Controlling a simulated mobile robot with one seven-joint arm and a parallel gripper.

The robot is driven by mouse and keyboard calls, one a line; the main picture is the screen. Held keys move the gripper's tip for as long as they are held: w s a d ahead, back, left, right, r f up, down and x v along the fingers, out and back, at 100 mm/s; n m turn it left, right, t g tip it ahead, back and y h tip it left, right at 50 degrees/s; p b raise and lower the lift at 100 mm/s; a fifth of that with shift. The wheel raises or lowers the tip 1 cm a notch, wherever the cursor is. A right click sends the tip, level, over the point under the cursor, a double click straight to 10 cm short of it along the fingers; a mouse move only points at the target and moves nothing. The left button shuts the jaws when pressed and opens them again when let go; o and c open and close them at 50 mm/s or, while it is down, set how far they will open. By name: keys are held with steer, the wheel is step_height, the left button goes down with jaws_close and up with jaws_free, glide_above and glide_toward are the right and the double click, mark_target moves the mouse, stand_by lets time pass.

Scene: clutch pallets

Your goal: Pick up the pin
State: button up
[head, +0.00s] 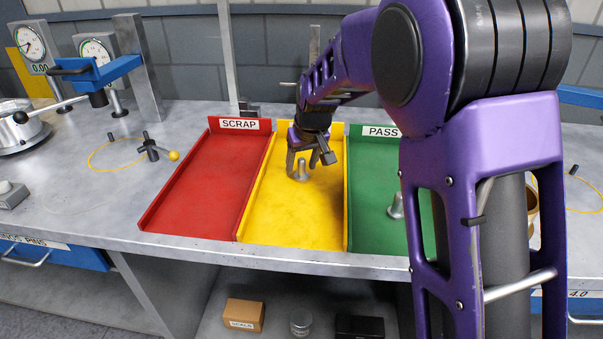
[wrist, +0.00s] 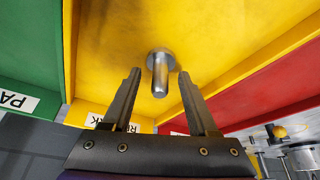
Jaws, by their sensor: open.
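A grey metal pin (head: 301,172) with a wide round flange stands upright on the floor of the yellow tray (head: 290,225), toward its back. It also shows in the wrist view (wrist: 159,80). My gripper (head: 309,165) is open over the yellow tray at this pin. In the wrist view my gripper's fingers (wrist: 160,74) appear on either side of the pin's shaft, with a gap on both sides. I cannot tell exactly how deep the pin is between them. A second, similar pin (head: 395,207) stands in the green tray (head: 372,235), partly beside my arm.
The red tray (head: 200,190) marked SCRAP is empty. Low walls divide the trays. Left on the bench are a small clamp with a yellow ball (head: 173,156) and dial gauges (head: 97,50). A box (head: 243,314) sits on the shelf below. My arm hides part of the right side.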

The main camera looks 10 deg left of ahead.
jaws_close()
stand_by(0.3)
steer(key=shift+r, duration=0.1)
